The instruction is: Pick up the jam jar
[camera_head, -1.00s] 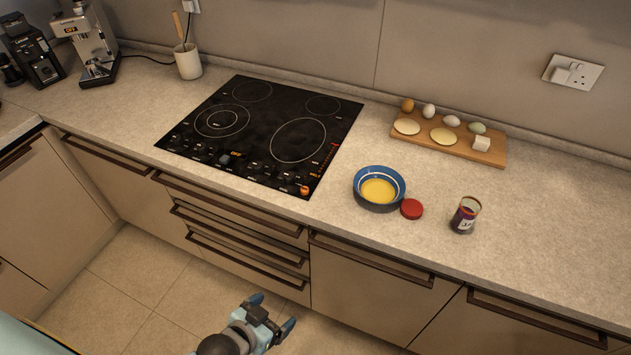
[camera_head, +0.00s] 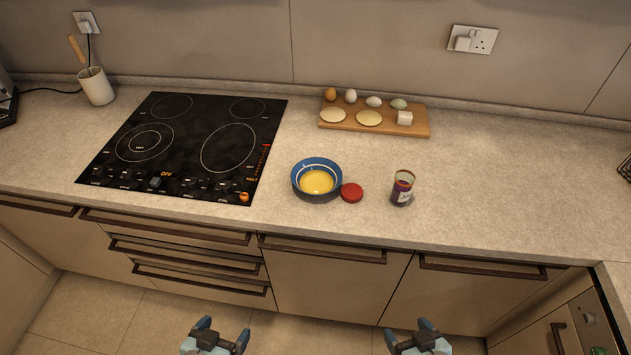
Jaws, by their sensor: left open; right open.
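The jam jar (camera_head: 402,188) stands upright and uncovered on the counter, a small glass jar with a dark band and a white label. A red lid (camera_head: 352,193) lies on the counter to its left, beside the blue bowl. My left gripper (camera_head: 216,338) is open and empty at the bottom of the view, low in front of the drawers. My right gripper (camera_head: 412,335) is open and empty at the bottom, below and in front of the jar, well apart from it.
A blue bowl (camera_head: 304,191) with yellow liquid stands left of the lid. Behind it a wooden board (camera_head: 383,126) holds eggs, flat rounds and a white cube. A black hob (camera_head: 187,145) lies to the left. The counter (camera_head: 500,190) right of the jar is clear.

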